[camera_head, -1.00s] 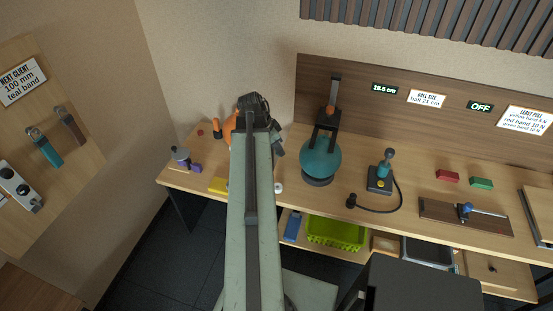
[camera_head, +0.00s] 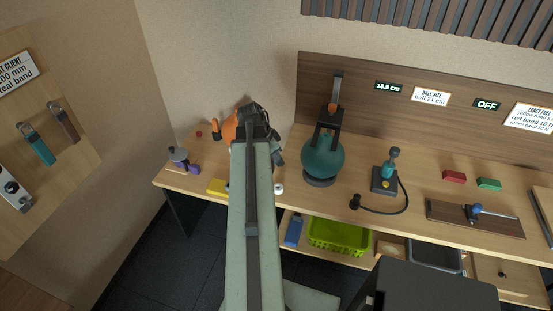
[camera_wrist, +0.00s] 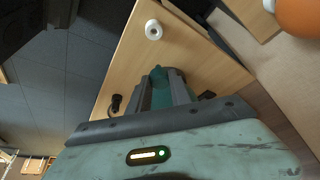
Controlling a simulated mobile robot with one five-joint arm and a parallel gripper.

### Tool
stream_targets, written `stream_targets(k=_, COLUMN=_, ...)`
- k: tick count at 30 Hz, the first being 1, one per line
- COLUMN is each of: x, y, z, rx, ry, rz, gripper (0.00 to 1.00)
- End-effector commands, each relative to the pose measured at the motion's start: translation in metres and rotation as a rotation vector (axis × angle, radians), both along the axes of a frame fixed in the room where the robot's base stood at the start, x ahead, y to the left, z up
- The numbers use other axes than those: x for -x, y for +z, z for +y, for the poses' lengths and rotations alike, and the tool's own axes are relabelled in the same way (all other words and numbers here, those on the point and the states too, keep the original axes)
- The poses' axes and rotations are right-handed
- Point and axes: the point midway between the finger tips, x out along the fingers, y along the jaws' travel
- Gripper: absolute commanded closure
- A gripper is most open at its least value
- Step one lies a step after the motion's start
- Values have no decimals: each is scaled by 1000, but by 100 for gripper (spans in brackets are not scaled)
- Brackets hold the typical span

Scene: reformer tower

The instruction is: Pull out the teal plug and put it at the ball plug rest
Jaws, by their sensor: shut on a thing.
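In the wrist view my gripper (camera_wrist: 166,86) is shut on a small teal piece, which I take for the teal plug (camera_wrist: 158,75); its rounded top shows between the two grey fingers. It is over the wooden table. The rest of the plug is hidden by the fingers. In the head view my arm hides the plug. The large teal ball (camera_head: 322,162) sits on a dark base right of my arm, under a dark frame. A white ring (camera_head: 278,188) lies on the table just right of my arm; it also shows beyond the fingertips (camera_wrist: 153,29). I cannot tell which thing is the ball plug rest.
An orange round thing (camera_head: 229,128) is partly behind my arm. A pump (camera_head: 385,180) with a black hose stands right of the ball. A yellow block (camera_head: 217,186) and a purple-and-grey item (camera_head: 181,157) lie to the left. A green basket (camera_head: 339,235) sits below the tabletop.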

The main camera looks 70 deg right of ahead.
Motion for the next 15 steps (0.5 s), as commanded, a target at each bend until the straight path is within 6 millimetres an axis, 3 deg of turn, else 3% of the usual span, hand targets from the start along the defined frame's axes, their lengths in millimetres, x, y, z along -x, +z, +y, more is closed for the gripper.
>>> stream_targets(k=15, x=0, y=-63, z=0, rx=0, ry=1, rz=0, gripper=100)
